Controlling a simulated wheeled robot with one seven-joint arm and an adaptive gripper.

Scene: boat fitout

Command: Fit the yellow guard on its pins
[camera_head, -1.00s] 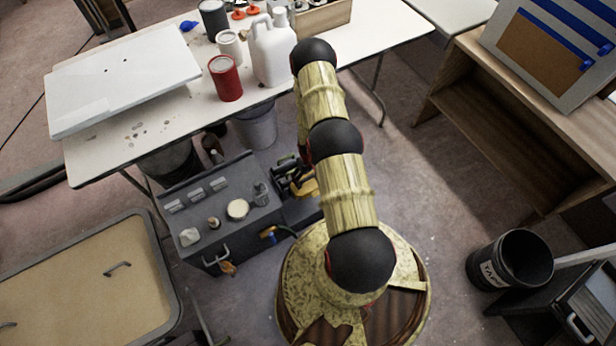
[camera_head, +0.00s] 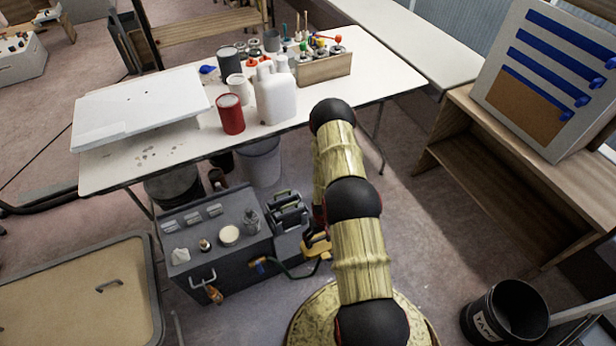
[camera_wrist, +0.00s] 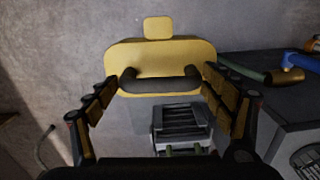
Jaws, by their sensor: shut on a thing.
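The yellow guard (camera_wrist: 160,55) is a flat plate with rounded corners, a small tab on top and a dark bar handle. My gripper (camera_wrist: 160,87) is shut on that handle, one finger at each end, and holds the guard in front of the wrist camera. A dark slatted unit (camera_wrist: 182,122) shows beyond and below the guard, with two greenish upright shapes at its near side; I cannot tell whether these are the pins. In the head view a small yellow piece, apparently the guard (camera_head: 318,246), shows beside my arm. My gripper is largely hidden there.
A dark grey cabinet (camera_head: 225,262) with small items on top stands left of my arm, with a hose (camera_head: 292,270) near it. A white table (camera_head: 330,90) with cans and a jug stands behind. A black bucket (camera_head: 505,310) is at the right.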

